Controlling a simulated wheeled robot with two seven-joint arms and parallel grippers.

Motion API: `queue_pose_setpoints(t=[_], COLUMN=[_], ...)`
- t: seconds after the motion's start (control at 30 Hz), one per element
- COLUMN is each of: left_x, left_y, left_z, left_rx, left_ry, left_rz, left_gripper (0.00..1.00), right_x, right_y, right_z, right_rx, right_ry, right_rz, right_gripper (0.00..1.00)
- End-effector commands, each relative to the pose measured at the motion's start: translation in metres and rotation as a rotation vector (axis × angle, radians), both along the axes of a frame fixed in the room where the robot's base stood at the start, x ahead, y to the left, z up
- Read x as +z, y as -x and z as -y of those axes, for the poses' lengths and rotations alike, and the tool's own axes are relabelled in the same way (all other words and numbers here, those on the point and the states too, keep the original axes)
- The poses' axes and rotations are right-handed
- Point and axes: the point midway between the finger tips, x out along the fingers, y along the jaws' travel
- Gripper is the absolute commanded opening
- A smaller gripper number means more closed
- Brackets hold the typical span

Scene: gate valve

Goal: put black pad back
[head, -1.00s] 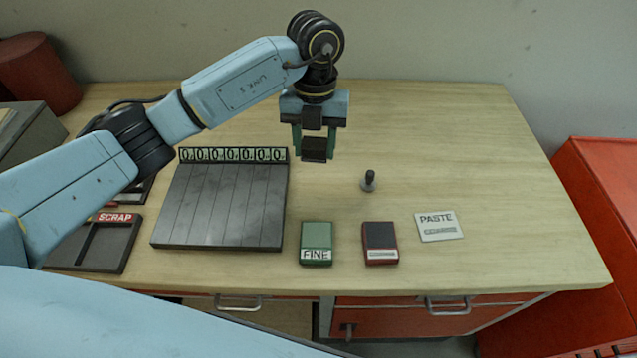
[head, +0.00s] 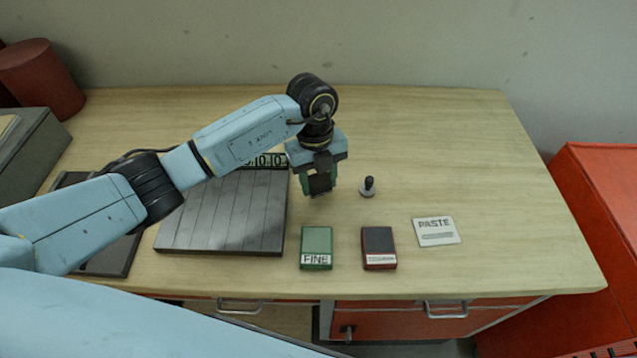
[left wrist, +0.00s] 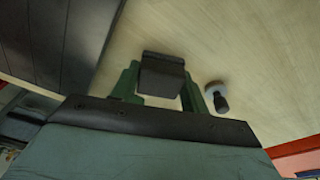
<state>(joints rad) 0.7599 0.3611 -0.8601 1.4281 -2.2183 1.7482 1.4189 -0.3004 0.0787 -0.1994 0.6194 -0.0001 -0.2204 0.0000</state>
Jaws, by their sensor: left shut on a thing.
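My left gripper (head: 318,190) is shut on a small black pad (head: 320,183), held above the table right of the grey slatted board. In the left wrist view the black pad (left wrist: 162,72) sits between the green fingers of the gripper (left wrist: 160,90), its broad face toward the camera. A green block marked FINE (head: 316,240) lies nearer the front edge, below the gripper in the picture. A dark-topped red block (head: 379,240) with a white label lies right of it. My right gripper is not in view.
The slatted board (head: 215,220) lies left of the gripper, its number strip partly hidden by my arm. A small black-knobbed piece (head: 368,187) stands close to the right. The table's back right is clear.

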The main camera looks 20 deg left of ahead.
Motion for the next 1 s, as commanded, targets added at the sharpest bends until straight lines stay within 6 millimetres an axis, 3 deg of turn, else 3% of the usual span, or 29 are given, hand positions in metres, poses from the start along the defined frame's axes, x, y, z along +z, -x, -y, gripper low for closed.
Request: queue_pose_setpoints(t=[0.13,0.47,0.5,0.67,1.0], left_x=[-0.019,-0.022,-0.023,-0.022,-0.018], left_y=[0.001,0.000,0.000,0.000,0.000], left_z=[0.000,0.000,0.000,0.000,0.000], left_rx=[0.001,-0.001,-0.001,0.000,-0.001], left_ry=[-0.001,-0.001,-0.001,-0.001,-0.001], left_rz=[-0.002,-0.001,-0.001,-0.001,-0.001], left_gripper=[0.16,0.16,0.46,0.66,0.66], right_x=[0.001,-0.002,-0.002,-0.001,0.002], right_y=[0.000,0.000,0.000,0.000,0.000], right_z=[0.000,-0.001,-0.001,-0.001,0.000], right_rx=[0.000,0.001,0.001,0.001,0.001], right_ry=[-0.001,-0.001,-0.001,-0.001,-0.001], right_rz=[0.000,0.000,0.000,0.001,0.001], right_gripper=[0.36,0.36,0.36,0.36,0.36])
